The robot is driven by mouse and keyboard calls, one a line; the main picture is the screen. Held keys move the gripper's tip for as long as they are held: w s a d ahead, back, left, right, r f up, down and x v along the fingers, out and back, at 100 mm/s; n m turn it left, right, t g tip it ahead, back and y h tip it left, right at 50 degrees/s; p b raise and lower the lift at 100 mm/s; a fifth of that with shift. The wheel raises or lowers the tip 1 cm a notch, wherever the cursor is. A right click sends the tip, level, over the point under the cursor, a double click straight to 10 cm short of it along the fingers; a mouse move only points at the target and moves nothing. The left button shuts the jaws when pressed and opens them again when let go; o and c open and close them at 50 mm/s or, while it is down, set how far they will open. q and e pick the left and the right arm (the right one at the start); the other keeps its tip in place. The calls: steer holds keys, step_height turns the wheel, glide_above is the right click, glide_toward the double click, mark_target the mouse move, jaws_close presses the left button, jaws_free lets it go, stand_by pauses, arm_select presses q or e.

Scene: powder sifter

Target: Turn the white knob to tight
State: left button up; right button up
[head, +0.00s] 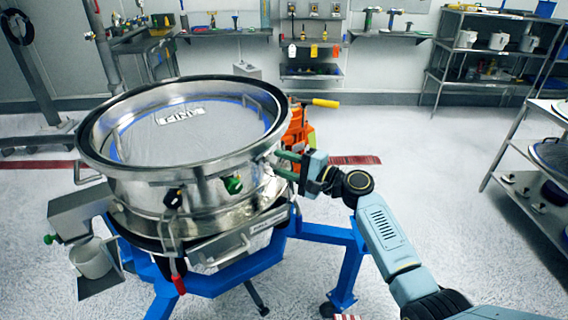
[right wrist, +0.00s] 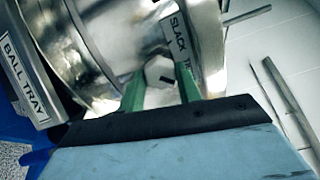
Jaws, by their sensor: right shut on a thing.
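The white knob (right wrist: 156,70) shows in the right wrist view, with a short dark mark on its face. It sits on the metal side of the round sifter (head: 190,195), beside a label plate (right wrist: 182,48) reading "SLACK" and the start of a second word, the rest cut off by my finger. My right gripper (head: 286,165) is at the sifter's right side, its green fingers on both sides of the knob and shut on it. In the right wrist view the gripper (right wrist: 161,88) partly covers the knob. I cannot make out the knob in the head view. My left gripper is not in view.
The sifter stands on a blue frame (head: 348,270). A green knob (head: 233,185) and a red-handled lever (head: 179,284) are on its front. A white cup (head: 92,260) sits at its left. An orange machine (head: 298,130) stands behind. The floor at right is clear up to the shelf rack.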

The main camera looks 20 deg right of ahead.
steer(key=o, duration=1)
steer(key=shift+c, duration=0.2)
steer(key=v, duration=1.3)
steer(key=shift+s+d, duration=0.15)
